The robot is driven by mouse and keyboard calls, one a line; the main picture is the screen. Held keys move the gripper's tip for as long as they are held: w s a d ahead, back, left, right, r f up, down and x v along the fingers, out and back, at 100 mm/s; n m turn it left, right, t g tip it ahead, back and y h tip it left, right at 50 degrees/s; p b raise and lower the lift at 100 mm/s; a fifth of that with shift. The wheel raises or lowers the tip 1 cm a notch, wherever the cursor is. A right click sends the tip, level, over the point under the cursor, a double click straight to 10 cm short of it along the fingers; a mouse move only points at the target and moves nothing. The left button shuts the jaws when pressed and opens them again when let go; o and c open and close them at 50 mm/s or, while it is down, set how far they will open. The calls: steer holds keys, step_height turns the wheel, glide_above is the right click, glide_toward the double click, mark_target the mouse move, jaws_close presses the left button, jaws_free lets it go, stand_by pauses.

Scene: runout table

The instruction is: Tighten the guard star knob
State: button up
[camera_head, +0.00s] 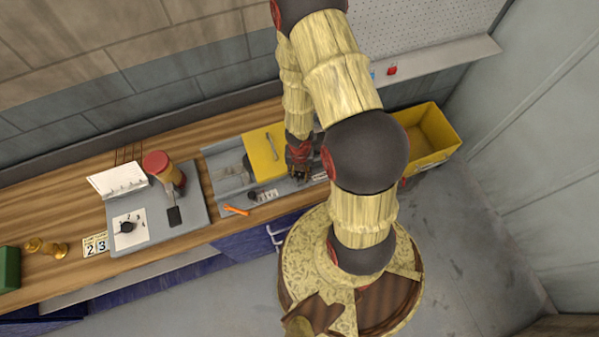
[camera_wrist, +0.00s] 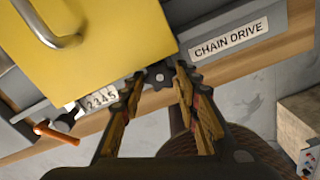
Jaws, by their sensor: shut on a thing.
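The yellow guard (camera_head: 258,150) with a metal handle sits on the grey machine bed on the bench. It fills the upper left of the wrist view (camera_wrist: 105,40). The small dark star knob (camera_wrist: 159,77) is at the guard's lower right corner, beside the "CHAIN DRIVE" label (camera_wrist: 229,39). My gripper (camera_wrist: 158,80) has its two fingers on either side of the knob and is shut on it. In the head view my gripper (camera_head: 299,172) is at the right of the guard, and the knob is hidden there.
A yellow bin (camera_head: 440,134) stands at the right. A grey plate (camera_head: 185,224) with a red-topped device (camera_head: 160,165) is at the left.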

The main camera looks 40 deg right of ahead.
steer(key=o, duration=1.1)
steer(key=shift+o, duration=0.3)
steer(key=shift+n, duration=0.3)
